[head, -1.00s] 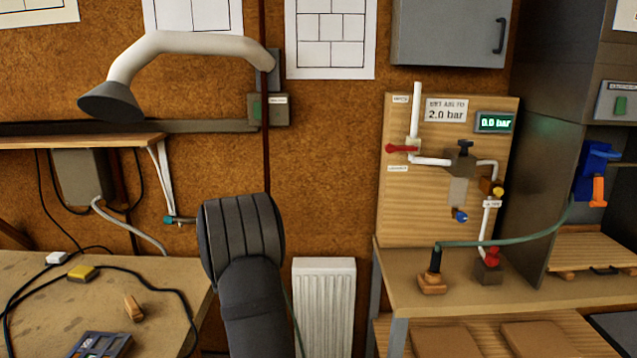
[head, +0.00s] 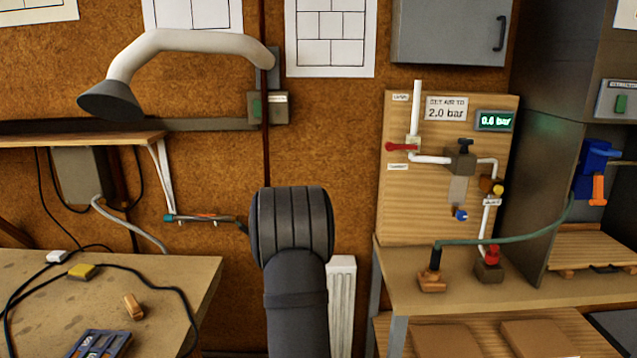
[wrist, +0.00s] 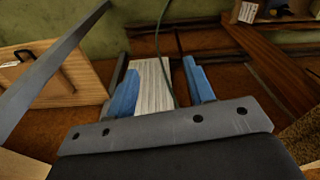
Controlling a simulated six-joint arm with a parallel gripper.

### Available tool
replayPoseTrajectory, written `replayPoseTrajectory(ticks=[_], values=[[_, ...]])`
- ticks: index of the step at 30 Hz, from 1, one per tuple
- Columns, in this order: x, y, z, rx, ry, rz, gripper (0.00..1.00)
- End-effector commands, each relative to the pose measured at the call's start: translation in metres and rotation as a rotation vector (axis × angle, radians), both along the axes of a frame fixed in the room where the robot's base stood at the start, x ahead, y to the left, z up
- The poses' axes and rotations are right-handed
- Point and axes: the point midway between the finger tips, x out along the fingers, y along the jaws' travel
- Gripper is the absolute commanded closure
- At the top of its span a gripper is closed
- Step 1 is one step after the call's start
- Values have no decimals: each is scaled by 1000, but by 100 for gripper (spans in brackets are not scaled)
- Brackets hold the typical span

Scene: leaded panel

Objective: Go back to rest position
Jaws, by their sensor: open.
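My gripper (wrist: 160,88) shows in the wrist view with its two blue fingers apart. Nothing is held between them. Beyond the gap I see the white ribbed radiator (wrist: 153,82) and a thin green hose, both apart from the fingers as far as I can tell. In the head view my dark arm rises at the lower middle, in front of the cork wall, and hides part of the radiator (head: 341,300). The gripper itself is hidden there.
The left bench (head: 180,285) carries a yellow block, a wooden piece and cables. A fume hood arm (head: 190,43) hangs above. On the right, a pipe board (head: 400,225) stands on a bench (head: 410,300) with a green hose (head: 515,240). A tool with a cable (head: 205,218) hangs left of my arm.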

Motion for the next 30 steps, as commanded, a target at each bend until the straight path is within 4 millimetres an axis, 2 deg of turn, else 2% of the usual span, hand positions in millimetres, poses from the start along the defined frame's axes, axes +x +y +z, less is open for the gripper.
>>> replayPoseTrajectory(ticks=[9,16,21,30], values=[[-36,-47,-26,0,1,-106,52],[-60,-72,-39,1,0,-167,52],[-50,-60,-34,1,-2,-128,52],[-47,-57,-33,0,0,-118,52]])
